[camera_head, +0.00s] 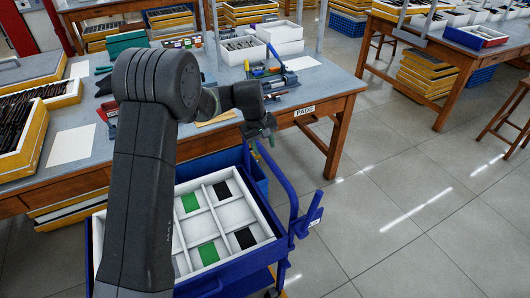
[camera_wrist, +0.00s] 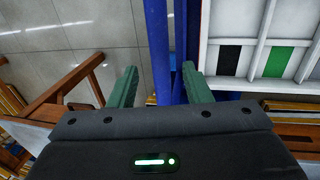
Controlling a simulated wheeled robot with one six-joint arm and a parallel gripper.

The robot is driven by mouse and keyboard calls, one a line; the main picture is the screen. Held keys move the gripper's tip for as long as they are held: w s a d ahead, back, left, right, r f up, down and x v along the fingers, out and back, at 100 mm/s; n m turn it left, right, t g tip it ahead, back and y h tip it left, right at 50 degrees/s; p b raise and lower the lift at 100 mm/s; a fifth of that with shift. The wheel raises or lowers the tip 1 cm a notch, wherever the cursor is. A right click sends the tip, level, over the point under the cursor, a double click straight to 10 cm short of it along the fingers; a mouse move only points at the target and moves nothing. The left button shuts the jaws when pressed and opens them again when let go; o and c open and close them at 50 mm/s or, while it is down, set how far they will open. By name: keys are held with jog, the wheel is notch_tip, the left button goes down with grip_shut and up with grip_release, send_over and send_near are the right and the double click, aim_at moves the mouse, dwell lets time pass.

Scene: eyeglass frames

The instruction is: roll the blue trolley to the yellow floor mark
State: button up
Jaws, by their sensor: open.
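The blue trolley (camera_head: 240,268) stands beside the near workbench and carries a white divided tray (camera_head: 227,220) with green and black pieces in some compartments. Its blue handle (camera_head: 275,178) rises at the right side, with a small white label near its lower end. My gripper (camera_head: 263,133) is at the upper end of the handle. In the wrist view my gripper (camera_wrist: 158,70) has its green fingers apart. I cannot make out the yellow floor mark.
Another bench (camera_head: 462,50) stands at the upper right, with a wooden stool (camera_head: 508,125) at the right edge. The tiled floor (camera_head: 410,200) right of the trolley is clear.

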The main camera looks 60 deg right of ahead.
aim_at(265, 155)
notch_tip(265, 155, up, 9)
jog(key=w+a, duration=0.1)
jog(key=shift+a+r, duration=0.15)
jog(key=shift+a, duration=0.1)
jog(key=shift+w, duration=0.1)
jog(key=f, duration=0.4)
jog(key=s+d+f, duration=0.1)
jog(key=f, duration=0.4)
jog(key=d+f, duration=0.1)
jog(key=f, duration=0.3)
jog(key=shift+s+f, duration=0.25)
jog(key=shift+s, duration=0.1)
jog(key=shift+w+f, duration=0.1)
jog(key=shift+w+a, duration=0.1)
jog(key=shift+a, duration=0.1)
jog(key=shift+w, duration=0.1)
